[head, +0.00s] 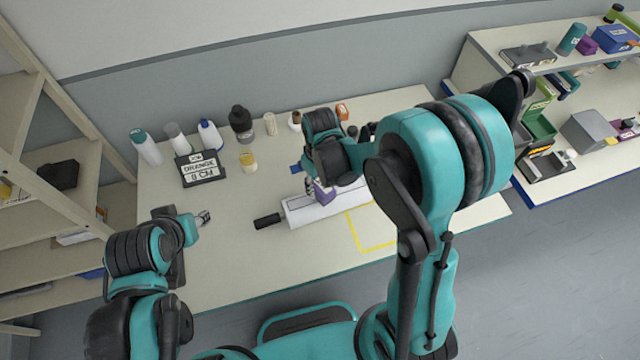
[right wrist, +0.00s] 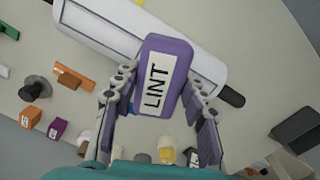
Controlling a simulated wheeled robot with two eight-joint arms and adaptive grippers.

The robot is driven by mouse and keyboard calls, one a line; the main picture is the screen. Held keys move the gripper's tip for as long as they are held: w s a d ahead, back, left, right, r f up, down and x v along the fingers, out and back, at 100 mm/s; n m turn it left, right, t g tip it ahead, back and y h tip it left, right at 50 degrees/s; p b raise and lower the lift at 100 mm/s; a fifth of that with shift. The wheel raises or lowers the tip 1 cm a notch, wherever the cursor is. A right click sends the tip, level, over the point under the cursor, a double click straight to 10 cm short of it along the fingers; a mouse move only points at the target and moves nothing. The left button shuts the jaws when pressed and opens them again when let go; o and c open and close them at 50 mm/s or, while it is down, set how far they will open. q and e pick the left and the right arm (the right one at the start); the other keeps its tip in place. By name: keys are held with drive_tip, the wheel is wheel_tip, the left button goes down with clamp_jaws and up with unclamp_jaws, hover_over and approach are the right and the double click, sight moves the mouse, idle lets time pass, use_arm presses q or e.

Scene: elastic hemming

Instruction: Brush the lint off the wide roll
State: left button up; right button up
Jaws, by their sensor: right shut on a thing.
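The wide roll (head: 299,213) is white with a black handle (head: 267,221) and lies on the table. It also shows in the right wrist view (right wrist: 100,28), running diagonally behind the brush. My right gripper (right wrist: 160,100) is shut on a purple block labelled LINT (right wrist: 174,58), the lint brush. In the head view the brush (head: 324,195) is over the roll, partly hidden by my right arm. I cannot tell whether it touches the roll. No lint is clearly visible. My left gripper (head: 204,218) is over the table's left part, well apart from the roll, and looks empty.
Several bottles (head: 209,134) and a black label sign (head: 200,168) stand along the table's back left. A yellow outline (head: 352,232) marks the table right of the roll. Shelving (head: 60,130) is at the left. The table's front left is clear.

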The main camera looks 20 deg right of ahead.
drive_tip(key=shift+f+b, duration=0.8)
drive_tip(key=shift+b, duration=0.05)
idle(0.5)
drive_tip(key=shift+r, duration=0.15)
drive_tip(key=shift+s+a, duration=0.1)
drive_tip(key=shift+a, duration=0.75)
drive_tip(key=shift+d, duration=0.75)
wheel_tip(320, 180, up, 6)
drive_tip(key=p, duration=0.4)
drive_tip(key=shift+p, duration=0.3)
